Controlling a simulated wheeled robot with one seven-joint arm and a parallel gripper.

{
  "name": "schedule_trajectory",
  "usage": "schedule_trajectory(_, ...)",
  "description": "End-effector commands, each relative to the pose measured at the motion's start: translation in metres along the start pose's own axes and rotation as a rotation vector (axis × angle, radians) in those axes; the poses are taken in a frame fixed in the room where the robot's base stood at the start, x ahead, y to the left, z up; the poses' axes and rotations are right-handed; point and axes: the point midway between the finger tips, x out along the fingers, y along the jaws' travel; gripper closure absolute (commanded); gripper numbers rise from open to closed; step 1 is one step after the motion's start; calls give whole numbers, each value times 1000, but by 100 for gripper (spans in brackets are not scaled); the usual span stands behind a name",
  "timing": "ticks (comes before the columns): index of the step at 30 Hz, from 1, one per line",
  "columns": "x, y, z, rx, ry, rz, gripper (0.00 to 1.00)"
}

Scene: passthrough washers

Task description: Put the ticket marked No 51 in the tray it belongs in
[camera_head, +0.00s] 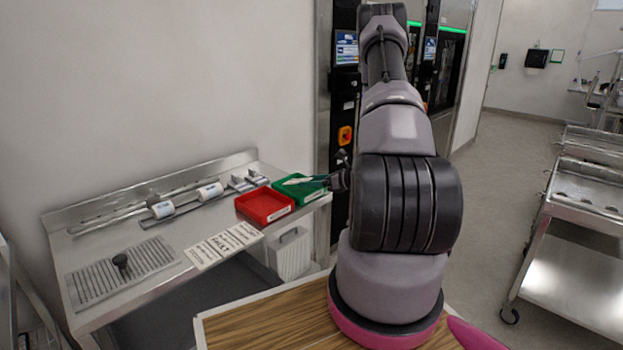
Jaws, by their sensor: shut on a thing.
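My gripper (329,180) is at the right edge of the green tray, mostly hidden behind my arm. It is shut on a thin pale slip (299,181), which looks like the ticket and reaches left over the green tray (312,195). Its marking is too small to read, and I cannot tell whether it touches the tray. The red tray (264,205) sits just left of the green one on the steel counter. Each tray has a small white label on its front, too small to read here.
A printed sheet (222,243) with a large word like FAULT lies at the counter's front edge. Steel carts (590,230) stand at right beyond open floor.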

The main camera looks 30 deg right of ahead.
Motion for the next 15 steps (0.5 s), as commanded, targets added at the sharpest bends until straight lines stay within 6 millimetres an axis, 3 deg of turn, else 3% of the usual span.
schedule_trajectory(10,0,0,0,0,-1,-1,79)
schedule_trajectory(11,0,0,0,0,-1,-1,25)
schedule_trajectory(13,0,0,0,0,-1,-1,0)
schedule_trajectory(15,0,0,0,0,-1,-1,0)
